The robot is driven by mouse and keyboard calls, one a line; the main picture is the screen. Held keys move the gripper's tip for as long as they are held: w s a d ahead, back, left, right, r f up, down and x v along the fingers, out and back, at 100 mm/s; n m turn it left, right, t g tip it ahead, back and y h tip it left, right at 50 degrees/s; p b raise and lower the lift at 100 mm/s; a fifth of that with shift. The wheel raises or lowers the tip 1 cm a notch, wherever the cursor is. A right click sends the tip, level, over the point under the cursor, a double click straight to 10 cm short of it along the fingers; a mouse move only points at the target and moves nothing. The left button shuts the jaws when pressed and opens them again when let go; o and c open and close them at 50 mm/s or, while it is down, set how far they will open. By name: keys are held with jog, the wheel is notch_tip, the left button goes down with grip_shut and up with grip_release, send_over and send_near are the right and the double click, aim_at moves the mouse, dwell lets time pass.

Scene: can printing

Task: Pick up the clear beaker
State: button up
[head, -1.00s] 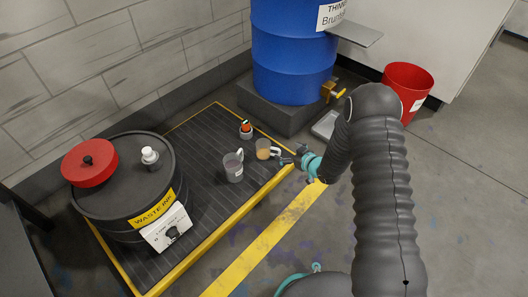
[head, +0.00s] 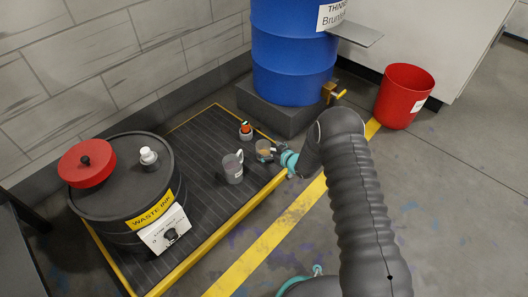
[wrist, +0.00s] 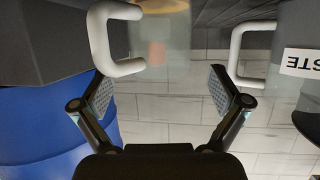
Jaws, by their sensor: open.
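The clear beaker (head: 263,153) stands near the right edge of the black ribbed platform, with amber-brown contents inside. In the wrist view the clear beaker (wrist: 168,55) is see-through and lies ahead, between the lines of my fingers. Its white handle (wrist: 118,68) is on the left, close to the left fingertip. My gripper (wrist: 160,85) is open and empty in the wrist view. In the head view my gripper (head: 277,152) is right beside the clear beaker, partly covering it; contact cannot be told.
A grey labelled beaker (head: 232,169) with a white handle stands just left of it. A small orange-and-green-topped item (head: 245,131) is behind. The waste ink drum (head: 125,185) is at left, the blue drum (head: 292,60) behind, the red bin (head: 404,95) at right.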

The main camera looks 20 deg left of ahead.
jog(key=shift+x, duration=1.8)
jog(key=c, duration=1.3)
jog(key=shift+o, duration=0.2)
jog(key=shift+r, duration=0.2)
